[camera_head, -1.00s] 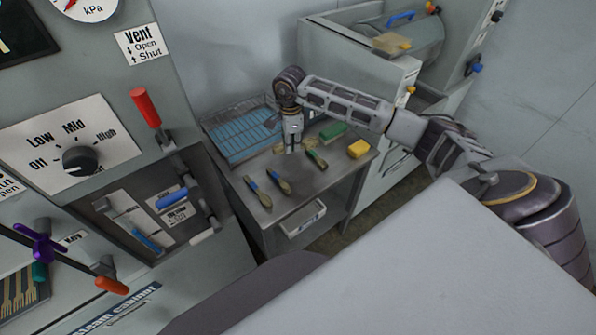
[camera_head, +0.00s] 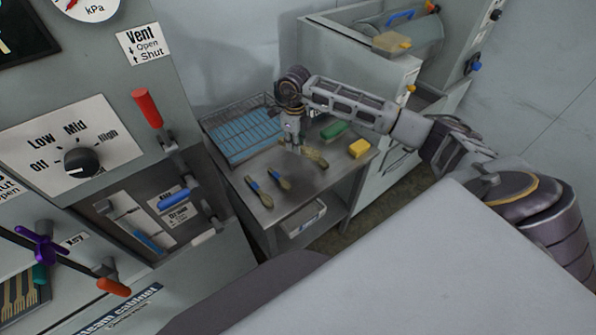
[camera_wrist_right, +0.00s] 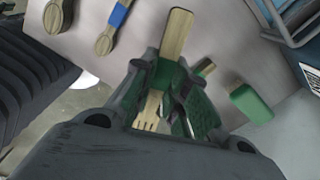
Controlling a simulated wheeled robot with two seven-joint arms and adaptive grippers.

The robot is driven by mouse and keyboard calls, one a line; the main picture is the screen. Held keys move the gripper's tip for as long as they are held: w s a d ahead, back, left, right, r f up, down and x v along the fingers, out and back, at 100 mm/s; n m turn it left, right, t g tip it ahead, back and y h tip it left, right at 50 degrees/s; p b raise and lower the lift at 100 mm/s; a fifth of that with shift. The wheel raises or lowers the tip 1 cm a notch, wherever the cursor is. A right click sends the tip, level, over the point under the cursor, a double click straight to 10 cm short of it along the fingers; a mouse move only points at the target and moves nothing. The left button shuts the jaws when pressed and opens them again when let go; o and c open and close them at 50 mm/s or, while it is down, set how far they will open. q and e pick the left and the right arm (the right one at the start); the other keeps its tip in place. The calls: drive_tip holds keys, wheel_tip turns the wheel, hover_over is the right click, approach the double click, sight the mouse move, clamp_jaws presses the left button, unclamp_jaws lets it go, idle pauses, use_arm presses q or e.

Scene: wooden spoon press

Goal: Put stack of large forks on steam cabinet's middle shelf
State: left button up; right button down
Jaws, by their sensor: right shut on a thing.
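The wooden stack of large forks (camera_wrist_right: 176,35) is between my right gripper's fingers (camera_wrist_right: 172,100) in the right wrist view, with its tines low in the picture. I cannot tell how many forks it holds. In the head view my right gripper (camera_head: 293,146) is down at the metal side table, shut on the forks (camera_head: 316,158), which it partly hides. The steam cabinet (camera_head: 128,305) fills the lower left, its name label at the bottom edge. I cannot make out its middle shelf. My left gripper is not in view.
Two blue-banded wooden utensils (camera_head: 258,190) (camera_head: 280,180) lie on the side table (camera_head: 290,208). A wire basket (camera_head: 240,135) stands behind, with a green block (camera_head: 333,130) and a yellow block (camera_head: 359,148) to the right. Levers, including a red one (camera_head: 147,108), jut from the panel.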

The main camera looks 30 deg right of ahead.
drive_tip(key=shift+m, duration=2)
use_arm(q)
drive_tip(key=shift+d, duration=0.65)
use_arm(e)
drive_tip(key=shift+m, duration=0.3)
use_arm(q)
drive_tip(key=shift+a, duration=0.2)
use_arm(e)
drive_tip(key=shift+f, duration=0.1)
